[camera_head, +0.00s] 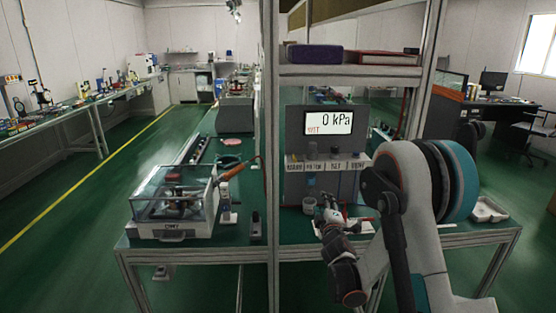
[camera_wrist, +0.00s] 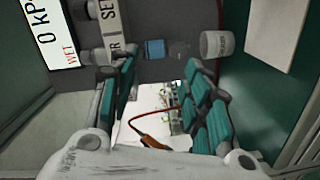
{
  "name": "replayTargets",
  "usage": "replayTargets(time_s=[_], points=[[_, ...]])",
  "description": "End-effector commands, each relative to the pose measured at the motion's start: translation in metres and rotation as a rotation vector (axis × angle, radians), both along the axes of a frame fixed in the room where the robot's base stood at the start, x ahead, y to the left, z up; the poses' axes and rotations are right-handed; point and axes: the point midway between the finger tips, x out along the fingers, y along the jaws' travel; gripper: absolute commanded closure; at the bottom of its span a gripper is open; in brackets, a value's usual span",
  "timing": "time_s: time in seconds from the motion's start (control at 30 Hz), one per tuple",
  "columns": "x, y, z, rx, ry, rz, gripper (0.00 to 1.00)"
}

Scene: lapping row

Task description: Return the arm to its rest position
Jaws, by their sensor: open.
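My gripper (camera_head: 328,212) is at the front of the instrument panel in the head view, held low over the bench on the right side of the frame post. In the wrist view its two teal-padded fingers (camera_wrist: 161,62) stand wide apart with nothing between them. My arm bends down to it from the right. The panel's display (camera_head: 328,122) reads 0 kPa and WET; it also shows in the wrist view (camera_wrist: 56,28).
A clear-lidded machine (camera_head: 174,203) stands on the bench left of the post. An orange-handled tool (camera_head: 233,171) is beside it. A shelf (camera_head: 350,76) with a purple box (camera_head: 314,54) crosses above the display. A white tray (camera_head: 488,211) is at the bench's right end.

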Motion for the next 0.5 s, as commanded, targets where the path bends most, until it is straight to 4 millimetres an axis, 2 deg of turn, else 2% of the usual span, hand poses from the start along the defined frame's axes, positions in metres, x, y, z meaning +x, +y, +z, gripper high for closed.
replayTargets(time_s=[0.03,0.2,0.37,0.5], points=[[-0.006,-0.004,0.017,0.035,0.016,-0.018,0.56],[-0.028,-0.016,0.059,0.162,0.077,-0.084,0.56],[-0.058,-0.025,0.091,0.282,0.137,-0.145,0.56],[-0.09,-0.03,0.114,0.385,0.192,-0.195,0.56]])
